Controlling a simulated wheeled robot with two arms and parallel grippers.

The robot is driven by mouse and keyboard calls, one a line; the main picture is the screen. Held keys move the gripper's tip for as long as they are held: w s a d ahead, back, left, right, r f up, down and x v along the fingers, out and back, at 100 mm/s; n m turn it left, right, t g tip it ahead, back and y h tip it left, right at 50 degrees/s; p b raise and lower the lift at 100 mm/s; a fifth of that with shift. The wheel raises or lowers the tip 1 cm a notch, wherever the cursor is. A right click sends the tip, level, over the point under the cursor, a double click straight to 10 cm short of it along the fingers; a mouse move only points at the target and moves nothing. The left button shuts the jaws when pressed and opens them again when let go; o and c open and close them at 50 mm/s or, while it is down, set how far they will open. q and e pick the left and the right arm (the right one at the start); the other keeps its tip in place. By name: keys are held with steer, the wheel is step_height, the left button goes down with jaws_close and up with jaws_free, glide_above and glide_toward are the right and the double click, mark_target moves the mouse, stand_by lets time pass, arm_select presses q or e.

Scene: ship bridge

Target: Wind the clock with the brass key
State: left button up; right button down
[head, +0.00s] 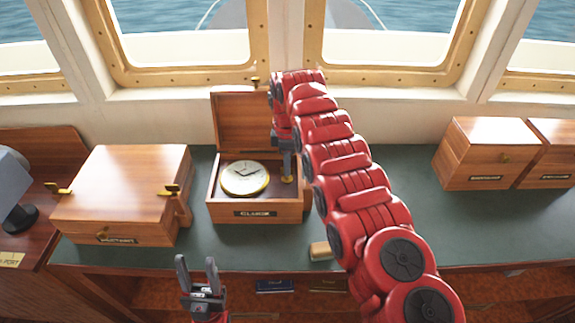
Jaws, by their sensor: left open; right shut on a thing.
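The clock (245,178) has a round cream dial with a brass rim. It sits face up in an open wooden box (250,211), whose lid (240,118) stands raised at the back. My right gripper (287,172) points down over the right side of this box, beside the dial. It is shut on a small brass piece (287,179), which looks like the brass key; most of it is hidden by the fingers. I cannot tell whether the piece touches the box floor. My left gripper (197,262) is open and empty, in front of the counter's front edge.
A larger closed wooden box (120,190) with brass fittings stands left of the clock box. Two wooden boxes (488,150) stand at the right. A small pale wooden piece (320,251) lies near the front edge.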

stand_by(0.3)
steer(key=c, duration=1)
jaws_free()
steer(key=shift+a, duration=0.1)
steer(key=shift+r, duration=0.15)
steer(key=shift+r, duration=0.35)
step_height(320, 180, up, 16)
steer(key=p, duration=1.6)
steer(key=shift+r, duration=0.25)
